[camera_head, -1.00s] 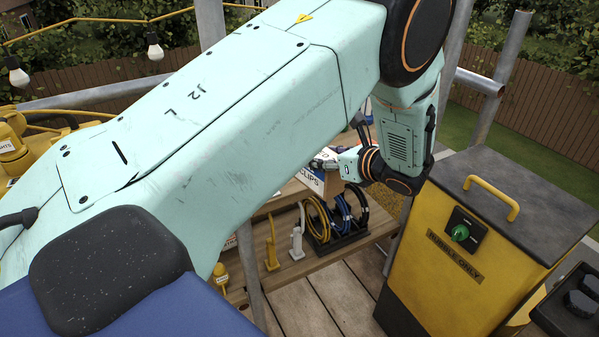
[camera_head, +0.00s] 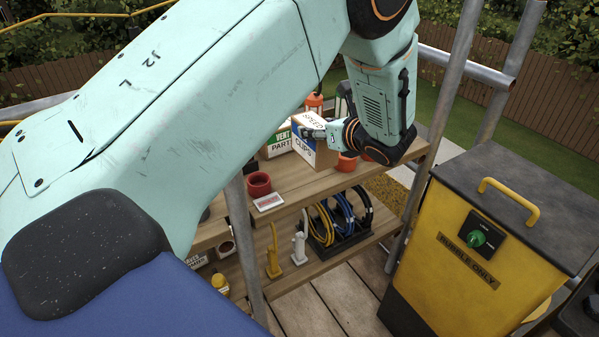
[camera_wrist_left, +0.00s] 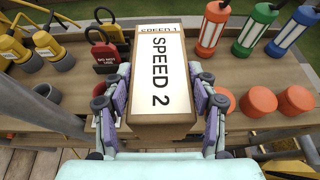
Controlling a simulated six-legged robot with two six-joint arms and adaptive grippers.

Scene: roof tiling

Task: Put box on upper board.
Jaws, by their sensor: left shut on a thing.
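My left gripper (camera_head: 318,134) is shut on a box with a CLIPS label and a blue band (camera_head: 324,155). In the left wrist view the gripper's fingers (camera_wrist_left: 160,92) press both sides of the box, whose white label reads SPEED 2 (camera_wrist_left: 162,62). My right gripper is not in view.
On the upper board are red cups (camera_wrist_left: 259,101), coloured lanterns (camera_wrist_left: 211,28) and a red padlock (camera_wrist_left: 104,58). Cables (camera_head: 340,220) lie on the lower board. A yellow rubble bin (camera_head: 450,260) stands at right. Metal poles (camera_head: 248,240) flank the shelf.

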